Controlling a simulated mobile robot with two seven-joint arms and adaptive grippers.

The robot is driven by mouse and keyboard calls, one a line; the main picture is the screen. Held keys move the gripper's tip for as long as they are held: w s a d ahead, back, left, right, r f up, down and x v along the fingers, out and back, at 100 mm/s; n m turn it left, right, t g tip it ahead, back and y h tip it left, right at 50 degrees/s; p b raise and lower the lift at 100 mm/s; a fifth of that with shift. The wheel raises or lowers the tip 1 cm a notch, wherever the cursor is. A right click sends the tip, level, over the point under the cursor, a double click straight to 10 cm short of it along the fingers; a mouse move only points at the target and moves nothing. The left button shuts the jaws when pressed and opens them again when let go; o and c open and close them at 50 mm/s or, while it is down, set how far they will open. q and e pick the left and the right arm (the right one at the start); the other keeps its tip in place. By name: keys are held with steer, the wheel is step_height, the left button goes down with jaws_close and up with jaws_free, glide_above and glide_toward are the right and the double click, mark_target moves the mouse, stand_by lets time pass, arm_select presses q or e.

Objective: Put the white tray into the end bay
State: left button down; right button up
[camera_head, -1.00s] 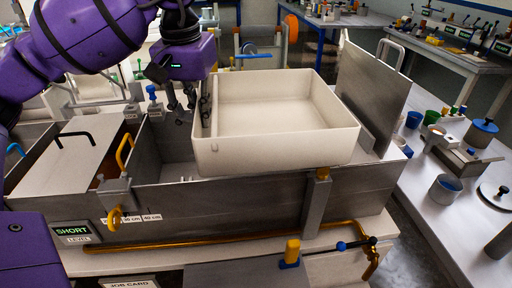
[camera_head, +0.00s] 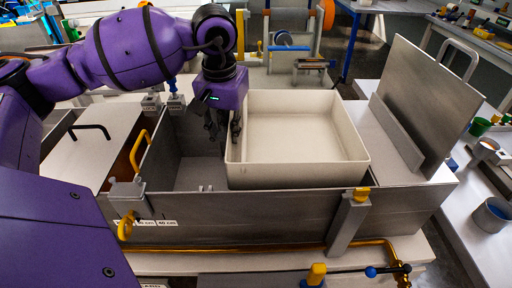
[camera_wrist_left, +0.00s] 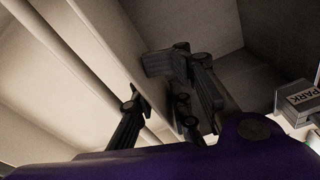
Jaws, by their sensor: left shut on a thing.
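The white tray (camera_head: 300,176) is upright over the right part of the grey metal bath (camera_head: 260,213) in the head view. Its front bottom edge appears close to the bath's front rim; whether it touches or rests on anything is hidden. My left gripper (camera_head: 225,130) is shut on the tray's left wall, with fingers on either side of it. In the left wrist view, the fingers (camera_wrist_left: 162,112) straddle the pale tray wall (camera_wrist_left: 95,65). An open, empty grey bay (camera_head: 200,172) shows left of the tray. My right gripper is out of view.
A tall grey panel with a handle (camera_head: 432,95) stands right of the tray. A flat grey ledge (camera_head: 390,160) lies between them. A yellow-topped post (camera_head: 349,222) stands at the bath's front. A yellow handle (camera_head: 138,152) and pale lid (camera_head: 82,160) are at the left.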

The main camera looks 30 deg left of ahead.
arm_select(q)
step_height(320, 180, down, 7)
steer(key=shift+w+f, duration=0.1)
steer(key=shift+f, duration=0.05)
steer(key=c, duration=1.5)
jaws_free()
steer(key=r, duration=0.4)
steer(key=s+r, duration=0.1)
steer(key=r, duration=0.7)
steer(key=shift+s+d, duration=0.2)
